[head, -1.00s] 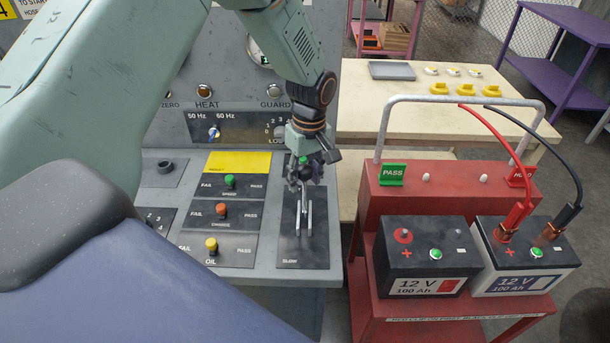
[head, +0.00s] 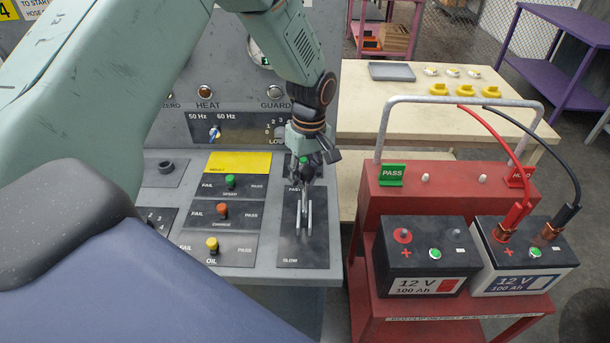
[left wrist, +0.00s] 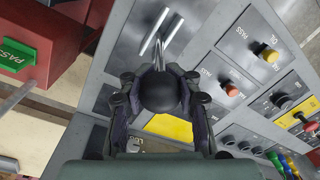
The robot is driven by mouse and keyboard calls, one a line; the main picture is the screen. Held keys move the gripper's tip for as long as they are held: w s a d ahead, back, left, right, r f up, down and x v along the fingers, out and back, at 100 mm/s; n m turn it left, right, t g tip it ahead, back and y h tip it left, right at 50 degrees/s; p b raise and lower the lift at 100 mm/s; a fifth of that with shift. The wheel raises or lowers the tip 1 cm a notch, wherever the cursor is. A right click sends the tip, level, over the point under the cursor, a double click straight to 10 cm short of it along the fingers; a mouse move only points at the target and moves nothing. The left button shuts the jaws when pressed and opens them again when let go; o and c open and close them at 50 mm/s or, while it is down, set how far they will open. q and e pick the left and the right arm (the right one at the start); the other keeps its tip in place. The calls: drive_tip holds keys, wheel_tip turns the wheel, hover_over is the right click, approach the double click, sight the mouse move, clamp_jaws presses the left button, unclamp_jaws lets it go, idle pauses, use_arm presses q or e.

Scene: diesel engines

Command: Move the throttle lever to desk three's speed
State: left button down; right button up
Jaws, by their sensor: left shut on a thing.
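The throttle lever (head: 304,215) has pale metal arms and stands on a dark plate (head: 288,252) marked FAST at the far end and SLOW at the near end. Its handle leans toward the FAST end. In the left wrist view its round black knob (left wrist: 160,93) is between my fingers, with the metal arms (left wrist: 161,38) running up from it. My left gripper (head: 306,172) is shut on the lever at its top. It also shows in the left wrist view (left wrist: 160,100), one finger each side of the knob. My right gripper is not in view.
Left of the lever are the FAIL/PASS switches with green (head: 230,181), red (head: 222,210) and yellow (head: 212,244) knobs. A red cart (head: 440,196) with two 12 V batteries (head: 427,258) and a tall handle stands close on the right. A pale table (head: 420,110) is behind.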

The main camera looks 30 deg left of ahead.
use_arm(q)
drive_tip(key=shift+w+a+r, duration=0.15)
drive_tip(key=shift+w, duration=0.3)
drive_tip(key=c, duration=1.4)
unclamp_jaws()
drive_tip(key=shift+w+a, duration=0.1)
drive_tip(key=shift+a, duration=0.05)
drive_tip(key=o, duration=0.5)
drive_tip(key=shift+c, duration=0.2)
drive_tip(key=shift+s, duration=0.2)
drive_tip(key=shift+w+r, duration=0.1)
drive_tip(key=shift+r, duration=0.3)
drive_tip(key=r, duration=1.1)
drive_tip(key=shift+w+d, duration=0.25)
drive_tip(key=shift+d, duration=0.05)
